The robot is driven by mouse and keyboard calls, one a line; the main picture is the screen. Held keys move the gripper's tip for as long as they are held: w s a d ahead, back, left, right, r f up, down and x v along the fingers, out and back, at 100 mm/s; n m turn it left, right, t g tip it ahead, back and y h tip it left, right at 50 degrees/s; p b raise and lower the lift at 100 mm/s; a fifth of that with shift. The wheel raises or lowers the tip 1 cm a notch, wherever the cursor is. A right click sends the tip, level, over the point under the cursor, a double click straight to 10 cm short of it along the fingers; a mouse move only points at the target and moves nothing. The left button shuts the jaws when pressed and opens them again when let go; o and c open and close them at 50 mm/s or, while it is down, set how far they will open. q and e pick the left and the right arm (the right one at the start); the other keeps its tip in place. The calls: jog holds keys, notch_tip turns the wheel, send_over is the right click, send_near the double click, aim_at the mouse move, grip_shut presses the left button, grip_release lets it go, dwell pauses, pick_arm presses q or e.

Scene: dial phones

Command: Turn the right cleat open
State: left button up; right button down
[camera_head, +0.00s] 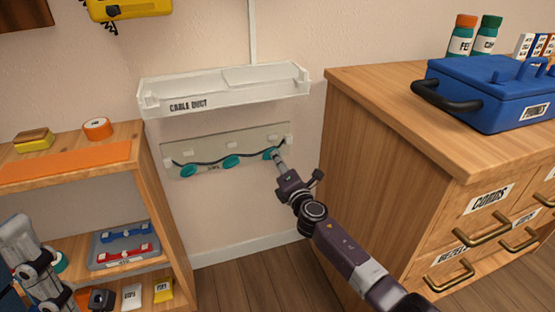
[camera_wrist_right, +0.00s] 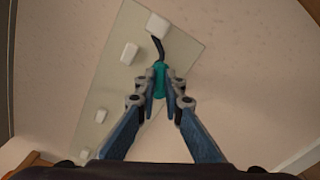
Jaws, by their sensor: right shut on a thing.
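A pale panel (camera_head: 225,171) is fixed to the wall below the cable duct, with a dark cable (camera_head: 212,161) running across it. Three teal cleats sit along the cable: the left cleat (camera_head: 188,171), the middle cleat (camera_head: 231,162) and the right cleat (camera_head: 268,154). My right gripper (camera_head: 276,156) reaches the right cleat. In the right wrist view my right gripper (camera_wrist_right: 160,84) is shut on this teal cleat (camera_wrist_right: 159,79), a finger on each side. My left arm shows at the lower left, but its gripper cannot be made out.
A white cable duct tray (camera_head: 225,101) juts from the wall above the panel. A wooden cabinet (camera_head: 365,165) with a blue case (camera_head: 490,92) stands at the right. A wooden shelf (camera_head: 165,215) stands at the left. The floor between them is clear.

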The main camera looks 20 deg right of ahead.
jog(key=shift+a+f, duration=0.1)
jog(key=c, duration=2)
grip_release()
jog(key=shift+c, duration=0.2)
jog(key=s, duration=1.2)
jog(key=shift+d, duration=0.25)
